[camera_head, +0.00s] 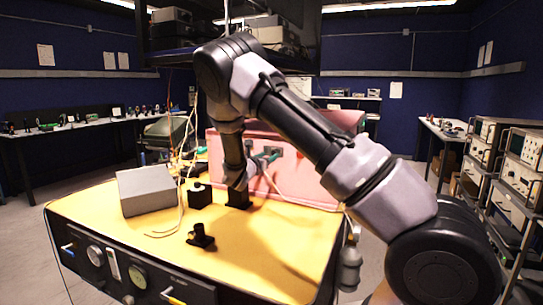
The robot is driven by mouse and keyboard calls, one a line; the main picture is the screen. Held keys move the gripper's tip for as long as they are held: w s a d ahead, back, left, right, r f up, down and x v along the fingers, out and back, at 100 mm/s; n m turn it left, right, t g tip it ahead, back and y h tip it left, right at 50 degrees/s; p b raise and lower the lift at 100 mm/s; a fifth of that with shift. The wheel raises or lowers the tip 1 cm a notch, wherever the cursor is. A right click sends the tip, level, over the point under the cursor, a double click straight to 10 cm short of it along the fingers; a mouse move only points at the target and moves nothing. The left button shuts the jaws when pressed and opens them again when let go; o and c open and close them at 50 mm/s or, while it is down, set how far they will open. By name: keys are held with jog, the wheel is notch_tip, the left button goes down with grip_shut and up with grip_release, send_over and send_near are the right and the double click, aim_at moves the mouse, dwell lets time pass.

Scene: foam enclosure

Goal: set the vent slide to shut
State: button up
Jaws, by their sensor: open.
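The yellow-topped bench unit (285,245) has a dark front panel (195,284) at the lower left. The panel carries a pale upright slot (113,264), a round gauge (138,277), a blue-tipped lever (68,247) and a yellow-handled control (173,297). I cannot tell which part is the vent slide, or its setting. My arm reaches in from the lower right, rises and bends down over the bench.
A grey box (146,190) stands on the bench's left, near thin pale cables and a small black block (199,195). A black fitting (200,237) stands near the front edge. The bench top's front right is clear. Instrument racks (510,165) stand at the right.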

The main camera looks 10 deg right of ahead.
aim_at(273, 153)
jog(key=shift+x, duration=1.9)
grip_shut()
